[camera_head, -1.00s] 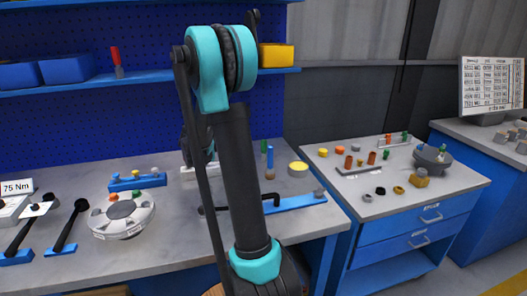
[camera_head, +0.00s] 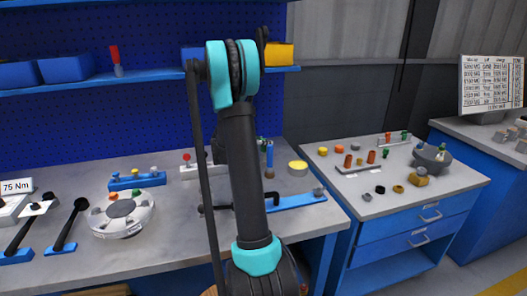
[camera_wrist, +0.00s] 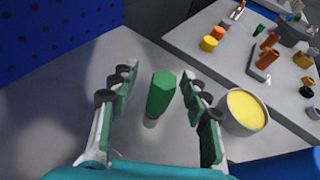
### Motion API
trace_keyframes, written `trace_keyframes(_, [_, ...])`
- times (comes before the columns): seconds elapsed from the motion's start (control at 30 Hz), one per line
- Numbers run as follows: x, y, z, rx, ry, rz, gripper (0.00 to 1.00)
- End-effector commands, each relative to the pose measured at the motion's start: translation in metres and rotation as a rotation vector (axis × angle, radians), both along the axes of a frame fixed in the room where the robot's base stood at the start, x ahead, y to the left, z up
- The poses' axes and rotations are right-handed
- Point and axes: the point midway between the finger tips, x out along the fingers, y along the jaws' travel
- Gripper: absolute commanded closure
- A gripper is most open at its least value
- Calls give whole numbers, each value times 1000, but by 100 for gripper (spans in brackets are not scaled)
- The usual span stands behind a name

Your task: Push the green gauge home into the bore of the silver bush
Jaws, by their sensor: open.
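In the wrist view a green hexagonal piece (camera_wrist: 161,92), which looks like the green gauge, stands upright between the fingers of my gripper (camera_wrist: 160,82). The fingers are open, with a gap visible on both sides of it. A small pale silver part (camera_wrist: 151,121) shows just below the green piece; I cannot tell whether it is the gauge's shank or the silver bush. In the head view a bit of green (camera_head: 262,142) shows beside my arm.
A yellow-topped round pot (camera_wrist: 246,110) stands just right of my right finger. A round grey flanged fixture (camera_head: 122,216) lies on the left bench. The right bench (camera_head: 370,207) carries several small coloured parts.

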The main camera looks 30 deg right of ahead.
Motion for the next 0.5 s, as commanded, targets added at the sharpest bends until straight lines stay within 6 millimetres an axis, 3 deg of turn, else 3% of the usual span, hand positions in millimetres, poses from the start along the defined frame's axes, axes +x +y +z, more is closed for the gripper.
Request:
trace_keyframes(0.2, [4, -30, -11, 1, 0, -2, 53])
trace_keyframes(0.47, [5, -33, -12, 0, 0, -1, 53])
trace_keyframes(0.5, [5, -33, -12, 0, 0, -1, 57])
